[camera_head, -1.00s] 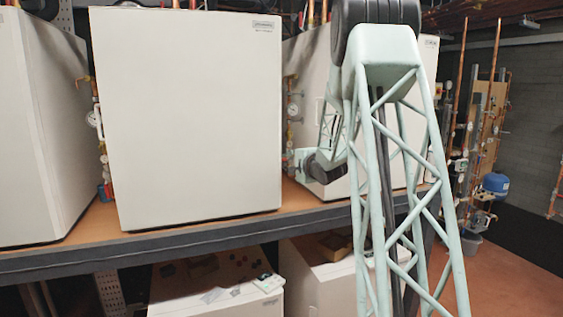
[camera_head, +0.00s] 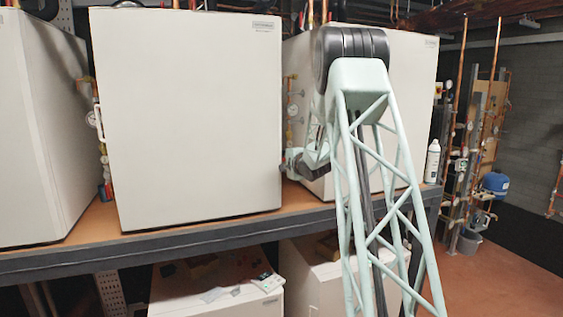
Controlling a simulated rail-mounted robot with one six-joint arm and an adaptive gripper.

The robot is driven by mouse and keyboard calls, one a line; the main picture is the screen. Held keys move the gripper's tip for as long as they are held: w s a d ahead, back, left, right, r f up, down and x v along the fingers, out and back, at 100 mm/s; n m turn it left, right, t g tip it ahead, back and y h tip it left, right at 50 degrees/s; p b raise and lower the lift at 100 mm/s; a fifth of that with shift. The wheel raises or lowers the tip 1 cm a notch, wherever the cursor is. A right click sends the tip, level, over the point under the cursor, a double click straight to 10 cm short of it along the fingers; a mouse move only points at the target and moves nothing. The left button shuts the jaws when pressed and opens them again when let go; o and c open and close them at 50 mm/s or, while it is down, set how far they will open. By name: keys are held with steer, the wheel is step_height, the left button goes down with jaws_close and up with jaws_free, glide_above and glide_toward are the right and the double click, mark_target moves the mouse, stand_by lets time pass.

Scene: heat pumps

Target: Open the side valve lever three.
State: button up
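Side pipework with valves (camera_head: 291,95) and a round gauge (camera_head: 292,110) shows in the gap between the middle heat pump (camera_head: 190,120) and the right heat pump (camera_head: 408,75). These parts are small, and I cannot tell which one is side valve lever three. My lattice arm stands in front of the right heat pump. Its wrist end reaches left into the gap, low down, below the gauge. My gripper itself is hidden there, beyond the middle heat pump's right edge, so its fingers and any contact do not show.
The heat pumps stand on a wooden shelf (camera_head: 165,241) with a dark front beam. More pipework with a gauge (camera_head: 93,118) is left of the middle heat pump. A white bottle (camera_head: 432,162) stands at the shelf's right end. White units sit below; open floor lies right.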

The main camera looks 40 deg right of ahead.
steer(key=shift+w, duration=0.1)
steer(key=shift+c, duration=0.2)
jaws_close()
steer(key=shift+d+f, duration=0.1)
